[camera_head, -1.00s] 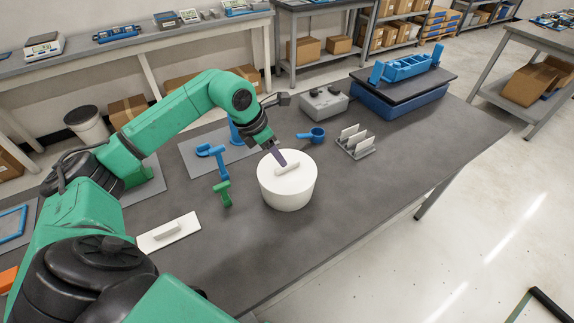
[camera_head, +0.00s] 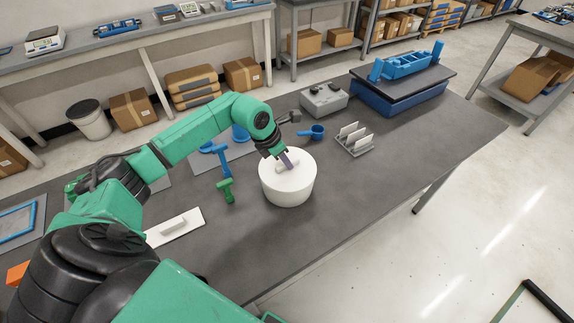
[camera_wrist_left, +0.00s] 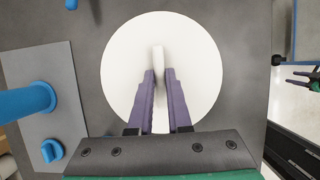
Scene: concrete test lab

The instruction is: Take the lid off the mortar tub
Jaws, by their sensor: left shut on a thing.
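The white round mortar tub (camera_head: 287,193) stands upright on the dark bench. Its white lid (camera_head: 303,166) sits on top, with no gap that I can make out, and fills the middle of the left wrist view (camera_wrist_left: 198,60). The lid has a white bar handle (camera_wrist_left: 158,58). My left gripper (camera_head: 287,161) reaches down from above, its purple fingers (camera_wrist_left: 159,76) on both sides of the handle, shut on it. A small, unclear pronged part at the right edge of the left wrist view (camera_wrist_left: 303,74) looks like my right gripper.
A green tool (camera_head: 226,190) and a blue tool (camera_head: 221,158) lie left of the tub. A white float (camera_head: 174,228) lies nearer. Behind are a blue scoop (camera_head: 316,132), a rack with white plates (camera_head: 353,140) and a grey box (camera_head: 324,99). The bench right of the tub is clear.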

